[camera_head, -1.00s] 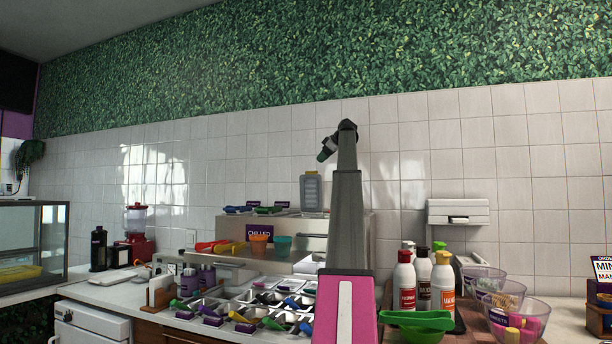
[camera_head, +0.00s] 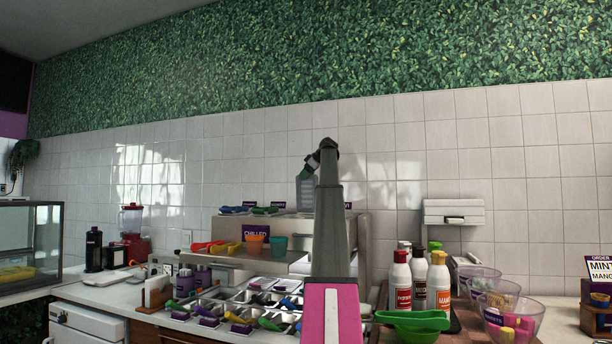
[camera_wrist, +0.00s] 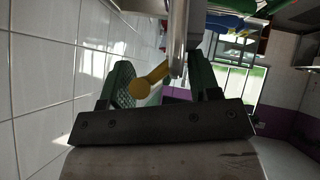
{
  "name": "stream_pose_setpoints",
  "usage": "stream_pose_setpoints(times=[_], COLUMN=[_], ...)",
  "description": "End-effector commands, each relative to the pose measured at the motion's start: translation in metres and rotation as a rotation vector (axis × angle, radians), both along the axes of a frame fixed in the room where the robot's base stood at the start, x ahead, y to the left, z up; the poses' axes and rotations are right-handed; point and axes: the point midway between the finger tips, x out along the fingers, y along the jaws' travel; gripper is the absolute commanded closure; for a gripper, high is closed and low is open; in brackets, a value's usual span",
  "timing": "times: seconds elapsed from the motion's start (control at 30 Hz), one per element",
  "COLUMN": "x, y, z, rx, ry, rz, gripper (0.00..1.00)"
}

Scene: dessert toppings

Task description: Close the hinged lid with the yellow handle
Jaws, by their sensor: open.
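The hinged lid (camera_head: 305,194) is a grey translucent panel standing upright, open, on top of the steel counter unit. In the wrist view the lid (camera_wrist: 179,42) shows nearly edge-on, a thin pale panel running up from the middle. Its yellow handle (camera_wrist: 140,88) is a rounded knob on a short stem. My gripper (camera_head: 312,161) is at the lid's top edge and hides the handle in the head view. In the wrist view my gripper (camera_wrist: 164,82) is open, with the handle between its green-padded fingers, close to the left one. Whether they touch is unclear.
The steel unit (camera_head: 222,228) carries several coloured scoops on top and cups on its shelf. Topping trays (camera_head: 236,309) lie in front. Sauce bottles (camera_head: 400,284) and glass bowls (camera_head: 513,318) stand at the right. The tiled wall (camera_head: 400,130) is close behind.

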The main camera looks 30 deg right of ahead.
Motion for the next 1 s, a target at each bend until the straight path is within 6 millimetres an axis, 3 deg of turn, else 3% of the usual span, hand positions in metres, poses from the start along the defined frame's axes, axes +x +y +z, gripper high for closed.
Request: stream_pose_setpoints(times=[0.1,0.3,1.0], x=[-0.0002,-0.0004,-0.0037], y=[-0.0002,-0.0002,0.0031], z=[0.0003,0.0006,0.0005], rx=[0.0,0.0,-0.022], ry=[0.0,0.0,-0.021], rz=[0.0,0.0,-0.002], gripper=[0.43,1.0,1.0])
